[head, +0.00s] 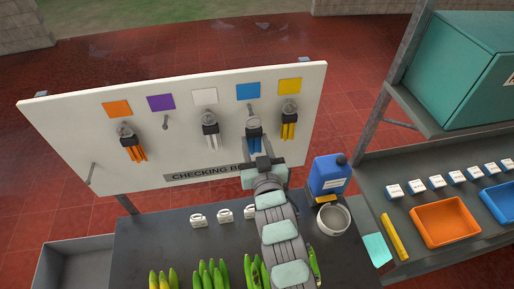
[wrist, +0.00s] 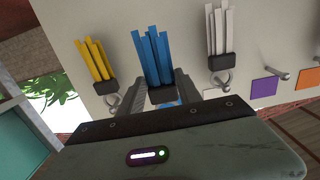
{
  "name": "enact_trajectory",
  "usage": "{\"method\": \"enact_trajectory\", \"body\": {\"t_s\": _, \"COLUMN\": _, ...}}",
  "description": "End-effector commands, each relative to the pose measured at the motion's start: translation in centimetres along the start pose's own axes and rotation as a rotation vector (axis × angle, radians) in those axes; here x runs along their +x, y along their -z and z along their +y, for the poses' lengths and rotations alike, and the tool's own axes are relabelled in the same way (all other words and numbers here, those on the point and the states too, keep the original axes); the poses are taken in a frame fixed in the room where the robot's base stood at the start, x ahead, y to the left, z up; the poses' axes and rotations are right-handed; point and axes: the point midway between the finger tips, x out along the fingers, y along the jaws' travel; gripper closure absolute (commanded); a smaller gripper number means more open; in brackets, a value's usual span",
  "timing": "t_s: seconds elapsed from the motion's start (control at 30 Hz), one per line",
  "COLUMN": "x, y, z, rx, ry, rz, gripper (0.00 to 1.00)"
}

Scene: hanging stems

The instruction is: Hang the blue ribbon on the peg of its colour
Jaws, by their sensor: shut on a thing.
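The blue ribbon (head: 254,140) is a bundle of blue strips in a black clip with a ring above it. It is at the board just below the blue square (head: 248,91). In the wrist view, where the board appears upside down, the blue strips (wrist: 153,57) stick up past my fingers. My gripper (wrist: 163,92) is shut on the ribbon at its black clip, one finger on each side. In the head view my gripper (head: 256,135) reaches up to the ribbon from below. The blue peg is largely hidden by the ring, and I cannot tell whether the ring is around it.
The yellow ribbon (head: 289,126) and white ribbon (head: 211,135) hang close on either side. The orange ribbon (head: 133,148) hangs further left. The purple peg (head: 166,122) is bare. A blue jug (head: 329,175) and a round pot (head: 333,219) stand on the bench below.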

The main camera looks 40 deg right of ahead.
Motion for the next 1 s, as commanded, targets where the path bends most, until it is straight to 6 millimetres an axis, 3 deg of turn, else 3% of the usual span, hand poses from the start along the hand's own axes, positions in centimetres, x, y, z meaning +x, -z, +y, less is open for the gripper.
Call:
{"method": "enact_trajectory", "body": {"t_s": 0.67, "x": 4.1, "y": 0.1, "z": 0.0, "rx": 0.0, "ry": 0.001, "rz": 0.003, "gripper": 1.0}}
{"method": "enact_trajectory", "body": {"t_s": 1.0, "x": 5.3, "y": -0.8, "z": 0.0, "rx": 0.001, "ry": 0.0, "rz": 0.002, "gripper": 1.0}}
